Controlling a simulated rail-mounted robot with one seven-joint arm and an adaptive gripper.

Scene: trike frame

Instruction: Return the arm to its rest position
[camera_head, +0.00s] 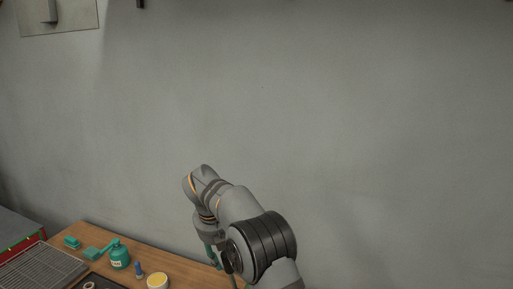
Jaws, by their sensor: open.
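My arm rises from the bottom edge of the head view, right of the bench, bends at its top and turns down over the bench's right end. My gripper (222,260) is low at the arm's end, small, dark and partly hidden by my own arm links. It is open, and I see nothing held in it.
A red-edged cabinet (22,243) stands left. A bare grey wall (380,120) lies behind.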

